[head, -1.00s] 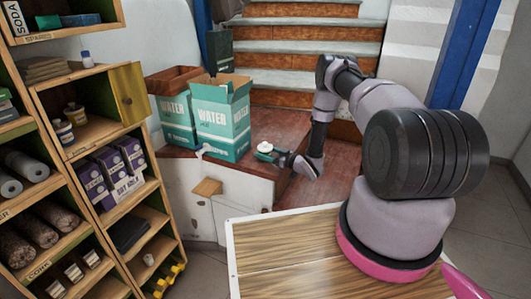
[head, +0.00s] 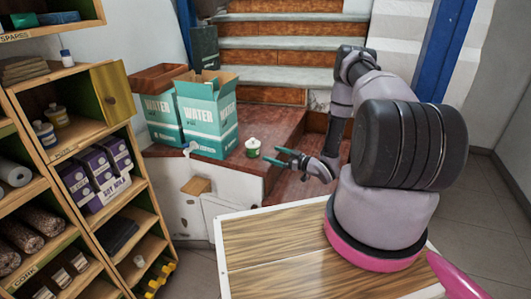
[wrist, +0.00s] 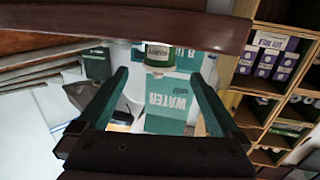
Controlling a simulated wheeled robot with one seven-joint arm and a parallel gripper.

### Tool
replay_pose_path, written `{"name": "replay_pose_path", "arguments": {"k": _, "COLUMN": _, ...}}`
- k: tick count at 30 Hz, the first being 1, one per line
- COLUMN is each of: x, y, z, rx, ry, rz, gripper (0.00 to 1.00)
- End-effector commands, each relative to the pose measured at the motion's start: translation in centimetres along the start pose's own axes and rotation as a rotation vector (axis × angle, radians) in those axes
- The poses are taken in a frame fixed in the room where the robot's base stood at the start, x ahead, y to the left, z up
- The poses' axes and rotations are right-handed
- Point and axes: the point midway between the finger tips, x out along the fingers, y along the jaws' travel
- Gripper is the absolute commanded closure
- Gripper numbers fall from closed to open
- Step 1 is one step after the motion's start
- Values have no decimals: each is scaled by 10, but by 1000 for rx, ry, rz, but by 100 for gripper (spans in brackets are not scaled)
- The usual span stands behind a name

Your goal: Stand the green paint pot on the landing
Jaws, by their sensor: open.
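The green paint pot (head: 253,148), with a white lid and pale label, stands upright on the red-brown landing (head: 275,122), near its front edge and right of a teal WATER box. My gripper (head: 272,156) is open and empty just right of the pot, its fingers pointing towards it and apart from it. In the wrist view the pot (wrist: 158,56) shows upside down beyond and between the open fingertips (wrist: 159,75). The landing's edge (wrist: 130,25) crosses the top of that view.
Two teal WATER boxes (head: 209,120) stand on the landing behind and left of the pot. Stairs (head: 290,55) rise behind. A wooden shelf unit (head: 95,135) with jars, purple packs and rolls fills the left. A wood-topped surface (head: 265,240) lies in front.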

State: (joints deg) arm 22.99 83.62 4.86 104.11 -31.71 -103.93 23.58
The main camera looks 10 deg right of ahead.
Motion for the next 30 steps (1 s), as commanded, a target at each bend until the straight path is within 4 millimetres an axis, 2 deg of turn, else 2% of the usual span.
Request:
{"name": "replay_pose_path", "arguments": {"k": 3, "x": -8, "y": 0, "z": 0, "rx": -1, "ry": 1, "rz": 0, "gripper": 0}}
{"name": "replay_pose_path", "arguments": {"k": 8, "x": -8, "y": 1, "z": -2, "rx": -3, "ry": -2, "rz": 1, "gripper": 0}}
{"name": "replay_pose_path", "arguments": {"k": 11, "x": -3, "y": 14, "z": -14, "rx": -15, "ry": -29, "rz": 19, "gripper": 0}}
{"name": "replay_pose_path", "arguments": {"k": 13, "x": 4, "y": 31, "z": -32, "rx": -28, "ry": -70, "rz": 48, "gripper": 0}}
{"name": "replay_pose_path", "arguments": {"k": 17, "x": 18, "y": 73, "z": -84, "rx": -57, "ry": -180, "rz": 139, "gripper": 0}}
{"name": "replay_pose_path", "arguments": {"k": 21, "x": 24, "y": 109, "z": -151, "rx": -71, "ry": -297, "rz": 259, "gripper": 0}}
{"name": "replay_pose_path", "arguments": {"k": 25, "x": 18, "y": 128, "z": -216, "rx": -64, "ry": -387, "rz": 375, "gripper": 0}}
{"name": "replay_pose_path", "arguments": {"k": 30, "x": -5, "y": 130, "z": -302, "rx": -23, "ry": -481, "rz": 524, "gripper": 0}}
